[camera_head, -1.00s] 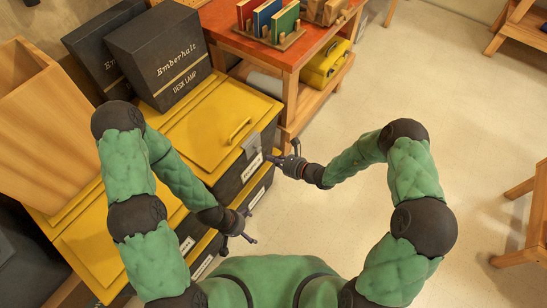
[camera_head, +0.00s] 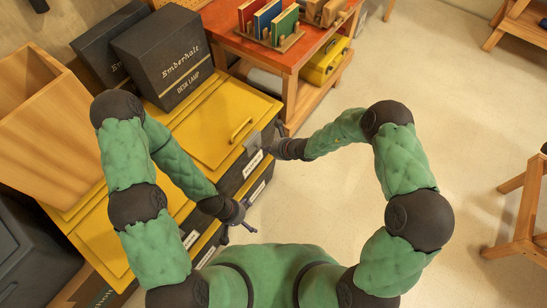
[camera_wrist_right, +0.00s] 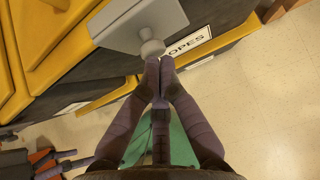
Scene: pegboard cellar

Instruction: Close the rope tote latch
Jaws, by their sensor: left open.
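The rope tote (camera_head: 232,178) is dark with a yellow lid (camera_head: 215,125) and a white label, read as "ROPES" in the right wrist view (camera_wrist_right: 187,43). The lid lies flat on it. Its grey latch (camera_head: 253,142) is a plate on the front rim; in the right wrist view the plate (camera_wrist_right: 130,22) carries a round knob (camera_wrist_right: 152,48). My right gripper (camera_head: 266,150) is at the latch, fingers together, tips (camera_wrist_right: 160,64) right at the knob's near side. I cannot tell whether they touch it. My left gripper (camera_head: 245,224) is open and empty, low beside the totes.
A dark Emberhalt desk lamp box (camera_head: 165,60) stands behind the lid. A wooden bin (camera_head: 40,125) and another yellow-lidded tote (camera_head: 105,245) are at left. A red-topped table (camera_head: 290,50) with books stands behind. The floor to the right is clear up to a wooden stool (camera_head: 520,205).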

